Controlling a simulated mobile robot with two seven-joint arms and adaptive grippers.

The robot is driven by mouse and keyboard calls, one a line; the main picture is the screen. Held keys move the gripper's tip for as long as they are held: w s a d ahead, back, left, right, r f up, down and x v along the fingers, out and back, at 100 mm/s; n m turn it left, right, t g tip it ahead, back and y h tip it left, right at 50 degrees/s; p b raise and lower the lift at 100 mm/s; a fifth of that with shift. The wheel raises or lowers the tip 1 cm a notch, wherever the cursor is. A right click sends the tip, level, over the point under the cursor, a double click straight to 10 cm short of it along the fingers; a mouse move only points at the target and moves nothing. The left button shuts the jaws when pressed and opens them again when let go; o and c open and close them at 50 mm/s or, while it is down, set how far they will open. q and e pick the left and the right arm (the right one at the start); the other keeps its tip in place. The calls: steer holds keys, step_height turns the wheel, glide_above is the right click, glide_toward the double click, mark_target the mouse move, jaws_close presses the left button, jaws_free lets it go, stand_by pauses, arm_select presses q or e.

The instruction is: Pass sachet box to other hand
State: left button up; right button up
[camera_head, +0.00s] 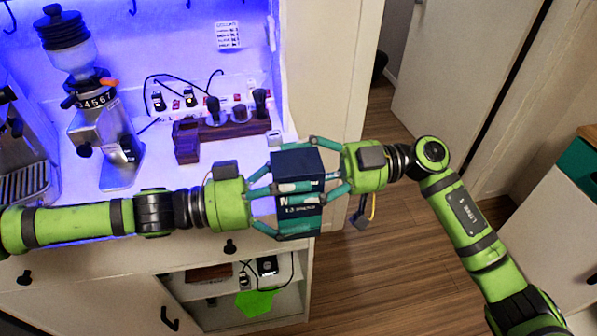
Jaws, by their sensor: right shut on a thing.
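Behind the left arm is a lit counter with a coffee grinder (105,140), a wooden tool stand (225,132) and a power strip (190,103). Below is an open cabinet shelf (212,287) with a green item (255,302). Wooden floor (370,270) lies open to the right.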

arm_select(q)
steer(key=v, duration=1.2)
steer(key=w+d+f+n+t+y, duration=0.15)
steer(key=f+n, duration=0.35)
steer(key=f, duration=1)
steer(key=w+d+f+n+t+y, duration=0.1)
steer(key=d+f+n+y, duration=0.3)
steer(key=f, duration=1.1)
steer(key=a+f+n+t+y, duration=0.1)
steer(key=a+f+n+y, duration=0.15)
steer(key=f, duration=0.65)
steer(key=a+f+n+t+y, duration=0.1)
steer(key=a+f+y, duration=0.3)
steer(key=f, duration=0.4)
steer(key=s+a+f+g+y, duration=0.2)
steer(key=s+a+f, duration=0.2)
steer(key=s+f, duration=0.5)
steer(key=s+a+f+g+y, duration=0.3)
steer(key=s+f, duration=0.3)
steer(key=s, duration=0.5)
steer(key=s+f+g, duration=0.2)
steer(key=s+g, duration=0.1)
steer(key=s, duration=1)
steer(key=shift+f, duration=0.4)
